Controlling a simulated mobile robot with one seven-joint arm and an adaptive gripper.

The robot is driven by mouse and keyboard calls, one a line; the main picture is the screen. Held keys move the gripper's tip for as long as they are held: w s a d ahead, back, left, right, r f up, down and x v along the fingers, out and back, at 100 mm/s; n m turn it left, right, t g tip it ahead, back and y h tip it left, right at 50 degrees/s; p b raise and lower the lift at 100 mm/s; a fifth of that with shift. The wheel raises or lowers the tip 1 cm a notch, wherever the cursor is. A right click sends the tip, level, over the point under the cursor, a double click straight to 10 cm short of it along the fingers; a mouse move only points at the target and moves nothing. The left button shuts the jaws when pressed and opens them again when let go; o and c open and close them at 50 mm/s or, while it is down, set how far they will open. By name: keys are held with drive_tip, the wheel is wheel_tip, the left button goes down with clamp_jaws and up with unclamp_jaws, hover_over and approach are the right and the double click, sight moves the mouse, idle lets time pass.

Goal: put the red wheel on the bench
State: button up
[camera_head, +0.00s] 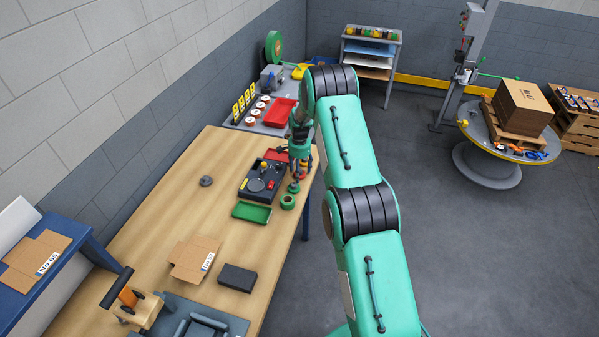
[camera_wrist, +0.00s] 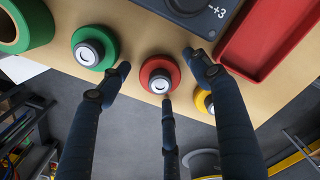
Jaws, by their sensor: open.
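The red wheel (camera_wrist: 150,66) has a pale hub and sits on the wooden bench close to its edge in the wrist view. My gripper (camera_wrist: 158,76) is open, its three dark fingers spread around the red wheel, with no clear grip on it. A green wheel (camera_wrist: 82,54) is to the left and a yellow wheel (camera_wrist: 202,101) to the right, partly behind a finger. In the head view my gripper (camera_head: 297,172) is over the right edge of the bench (camera_head: 150,215); the red wheel is hard to make out there.
A black device (camera_head: 256,186) with a dial, a green tray (camera_head: 251,213) and a green roll (camera_head: 288,202) lie close by. A red tray (camera_wrist: 262,45) is to the right in the wrist view. Flat cardboard (camera_head: 195,257) and a dark block (camera_head: 238,278) lie nearer; the bench's left middle is mostly clear.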

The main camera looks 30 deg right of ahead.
wheel_tip(320, 180, up, 12)
drive_tip(key=b, duration=0.1)
idle(0.5)
drive_tip(key=shift+r, duration=0.15)
idle(0.5)
